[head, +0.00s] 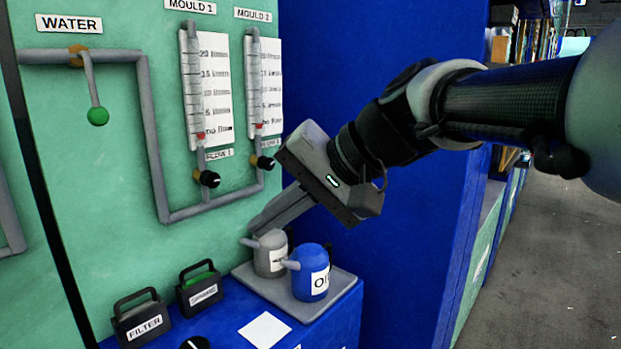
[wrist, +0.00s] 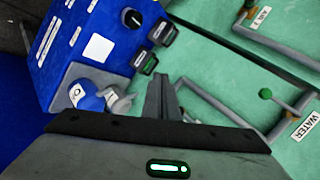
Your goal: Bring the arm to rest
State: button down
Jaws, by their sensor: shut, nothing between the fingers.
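My gripper (head: 252,226) is shut and empty, its fingers reaching down and left from my arm. In the head view its fingertips overlap the area just above a grey can (head: 270,258); I cannot tell whether they touch it. A blue oil can (head: 312,274) stands beside the grey can, both upright on a grey tray (head: 334,298). In the wrist view the shut fingers (wrist: 161,82) point toward the green panel, with the blue can (wrist: 86,95) and grey can (wrist: 118,103) to their left.
The green panel (head: 110,200) carries pipes, a water lever (head: 97,116) and two flow gauges with black knobs (head: 208,179). A filter box (head: 139,320) and another handled box (head: 201,287) stand on the blue bench (head: 230,315). Open floor (head: 560,260) lies at the right.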

jog(key=s+d+f+t+h, duration=0.1)
jog(key=s+d+f+h, duration=0.3)
jog(key=d, duration=0.3)
jog(key=s+d+f+n+h, duration=0.1)
jog(key=s+d+f+h, duration=0.15)
jog(key=d+f, duration=0.4)
jog(key=s+d+f+t+h, duration=0.1)
jog(key=s+d+f+h, duration=0.1)
jog(key=s+d+f, duration=0.4)
notch_tip(320, 180, up, 23)
jog(key=w+d+p, duration=0.1)
jog(key=p, duration=2.1)
jog(key=shift+d+r, duration=0.15)
jog(key=shift+d, duration=0.25)
jog(key=shift+h, duration=0.25)
